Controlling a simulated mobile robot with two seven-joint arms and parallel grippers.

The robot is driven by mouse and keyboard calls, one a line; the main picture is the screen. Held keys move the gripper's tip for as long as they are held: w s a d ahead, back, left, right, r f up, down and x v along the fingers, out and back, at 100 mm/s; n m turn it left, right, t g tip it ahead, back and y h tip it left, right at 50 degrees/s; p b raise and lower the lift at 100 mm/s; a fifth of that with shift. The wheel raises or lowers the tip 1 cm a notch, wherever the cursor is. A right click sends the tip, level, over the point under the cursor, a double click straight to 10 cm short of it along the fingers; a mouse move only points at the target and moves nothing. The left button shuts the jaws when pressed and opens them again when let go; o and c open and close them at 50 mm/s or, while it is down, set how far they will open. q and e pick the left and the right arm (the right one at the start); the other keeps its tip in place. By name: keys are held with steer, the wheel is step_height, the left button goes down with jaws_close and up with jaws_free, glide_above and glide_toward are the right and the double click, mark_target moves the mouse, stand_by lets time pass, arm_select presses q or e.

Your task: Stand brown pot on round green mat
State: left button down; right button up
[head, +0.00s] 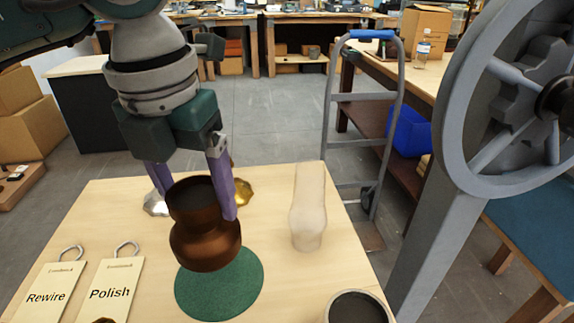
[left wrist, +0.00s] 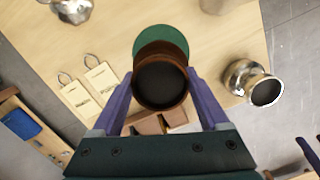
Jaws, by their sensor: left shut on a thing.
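The brown pot (head: 205,245) is a coppery, waisted vessel with a dark mouth. My left gripper (head: 198,206) has its purple fingers shut on the pot's upper part, one on each side. The pot looks nearly upright, slightly tilted. The round green mat (head: 222,290) lies on the table; the pot overlaps its far part in the head view. The pot seems to be above the table, but any gap is hard to judge. In the left wrist view the pot (left wrist: 160,85) sits between the fingers and hides part of the mat (left wrist: 163,35). My right gripper is not in view.
A pale vase (head: 309,210) stands right of the mat. A dark-mouthed pot (head: 358,308) stands at the front right. Tags reading "Rewire" (head: 47,297) and "Polish" (head: 108,293) lie at left. A silver object (head: 155,204) and a brass one (head: 243,191) are behind the gripper.

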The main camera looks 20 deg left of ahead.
mark_target(207, 235)
arm_select(q)
step_height(207, 235, down, 7)
steer(key=shift+r, duration=0.1)
stand_by(0.4)
jaws_free()
steer(key=r, duration=0.4)
steer(key=s+r, duration=0.1)
steer(key=r, duration=0.7)
steer(key=shift+s+d, duration=0.1)
steer(key=shift+s, duration=0.05)
